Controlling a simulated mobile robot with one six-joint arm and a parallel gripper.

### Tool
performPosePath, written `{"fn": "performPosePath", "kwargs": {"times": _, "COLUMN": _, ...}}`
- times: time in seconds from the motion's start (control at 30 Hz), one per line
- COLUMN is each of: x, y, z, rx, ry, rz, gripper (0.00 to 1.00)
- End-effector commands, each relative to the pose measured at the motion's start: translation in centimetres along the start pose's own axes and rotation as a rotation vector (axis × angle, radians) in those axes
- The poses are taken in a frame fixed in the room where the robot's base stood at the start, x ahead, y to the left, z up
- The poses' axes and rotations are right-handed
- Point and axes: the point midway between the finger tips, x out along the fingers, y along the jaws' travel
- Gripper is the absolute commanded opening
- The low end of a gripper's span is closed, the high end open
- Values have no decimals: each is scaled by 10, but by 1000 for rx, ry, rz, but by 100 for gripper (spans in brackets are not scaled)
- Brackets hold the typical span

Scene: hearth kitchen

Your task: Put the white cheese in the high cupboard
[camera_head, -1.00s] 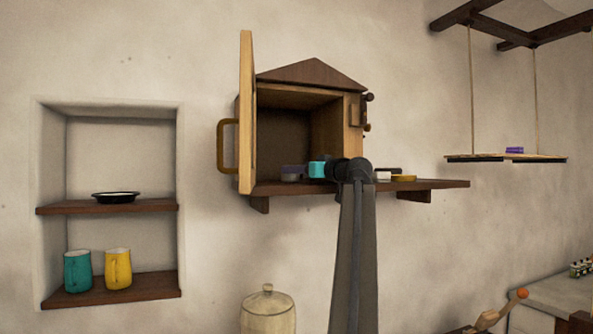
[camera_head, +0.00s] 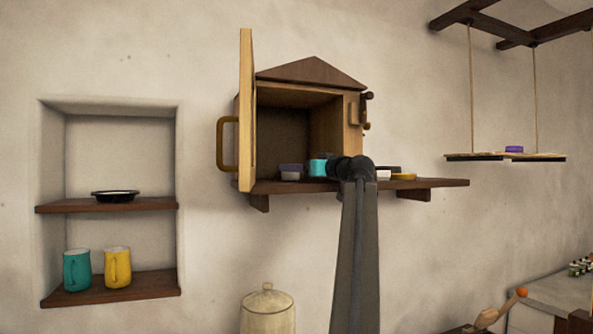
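The high cupboard (camera_head: 332,122) stands on a wall shelf with its door (camera_head: 246,110) swung wide open. A small pale piece (camera_head: 290,176) with a grey-purple top sits at the cupboard's front. Another small white piece (camera_head: 383,175) shows just right of my arm, under something dark. I cannot tell which of these, if either, is the white cheese. My arm rises in front of the shelf, and its dark end reaches left towards a teal thing (camera_head: 318,168) before the cupboard opening. My fingers cannot be made out.
The wall shelf (camera_head: 445,183) has free room at its right, past a flat yellow piece (camera_head: 403,177). A hanging shelf (camera_head: 545,156) bears a purple thing (camera_head: 514,149). The left niche holds a dark dish (camera_head: 115,196), a teal mug (camera_head: 77,270) and a yellow mug (camera_head: 118,268).

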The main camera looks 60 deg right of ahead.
Motion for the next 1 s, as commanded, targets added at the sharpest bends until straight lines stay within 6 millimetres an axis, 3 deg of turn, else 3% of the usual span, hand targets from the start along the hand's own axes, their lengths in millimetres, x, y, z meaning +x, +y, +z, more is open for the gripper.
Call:
{"fn": "performPosePath", "kwargs": {"times": 0.6, "x": -93, "y": 0, "z": 2, "rx": -2, "ry": 0, "rz": 1, "gripper": 65}}
{"fn": "performPosePath", "kwargs": {"times": 0.8, "x": -109, "y": 0, "z": 1, "rx": -1, "ry": 0, "rz": 0, "gripper": 65}}
{"fn": "performPosePath", "kwargs": {"times": 1.0, "x": -113, "y": 0, "z": 0, "rx": -1, "ry": -1, "rz": -1, "gripper": 65}}
